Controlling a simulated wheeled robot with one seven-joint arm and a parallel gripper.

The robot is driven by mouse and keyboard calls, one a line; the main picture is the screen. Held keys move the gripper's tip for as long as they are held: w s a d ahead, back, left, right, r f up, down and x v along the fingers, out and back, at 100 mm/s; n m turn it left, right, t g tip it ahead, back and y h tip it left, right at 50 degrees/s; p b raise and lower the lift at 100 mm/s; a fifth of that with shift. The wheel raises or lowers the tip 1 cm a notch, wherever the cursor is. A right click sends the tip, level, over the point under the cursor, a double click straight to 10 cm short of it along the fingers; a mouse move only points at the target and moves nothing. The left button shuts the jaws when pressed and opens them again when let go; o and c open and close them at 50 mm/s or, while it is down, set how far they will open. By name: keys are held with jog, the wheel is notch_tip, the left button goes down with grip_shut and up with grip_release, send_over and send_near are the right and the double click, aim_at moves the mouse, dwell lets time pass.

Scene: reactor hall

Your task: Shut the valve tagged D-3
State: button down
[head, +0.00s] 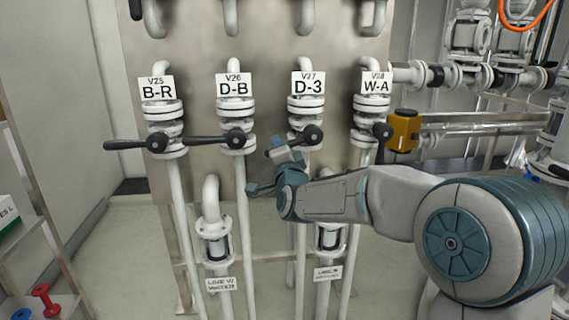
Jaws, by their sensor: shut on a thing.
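The valve tagged D-3 (307,107) is a white flanged valve on a vertical pipe, third from the left in the row. Its tag (308,84) reads V27 D-3. Its black lever (312,136) runs from the pivot to the left and slightly down, across the pipe. My gripper (274,166) is at the lever's left end and is shut on it. The fingers partly hide the lever's end, so the exact grip is hard to see.
Valves B-R (161,113) and D-B (233,112) stand to the left, with black levers pointing left. Valve W-A (368,110) stands to the right, with a yellow box (404,131) by its lever. Sight-glass pipes (214,240) stand below. A shelf (30,250) is at far left.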

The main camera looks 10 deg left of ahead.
jog(key=r+m, duration=0.1)
jog(key=a+r+m+b, duration=0.1)
jog(key=shift+s+r+m+t+h, duration=0.2)
jog(key=shift+m+t+h, duration=0.1)
jog(key=shift+m, duration=0.1)
jog(key=shift+d+r+m+h+b, duration=0.1)
jog(key=shift+r+m+h+b, duration=0.3)
jog(key=shift+r+m, duration=0.5)
jog(key=shift+f, duration=0.15)
jog(key=c, duration=1.3)
grip_release()
jog(key=shift+w+d+f, duration=0.1)
jog(key=shift+f, duration=0.05)
jog(key=p+v, duration=0.1)
jog(key=v, duration=1.2)
jog(key=shift+s+p, duration=0.35)
jog(key=shift+s, duration=0.05)
jog(key=shift+d, duration=0.1)
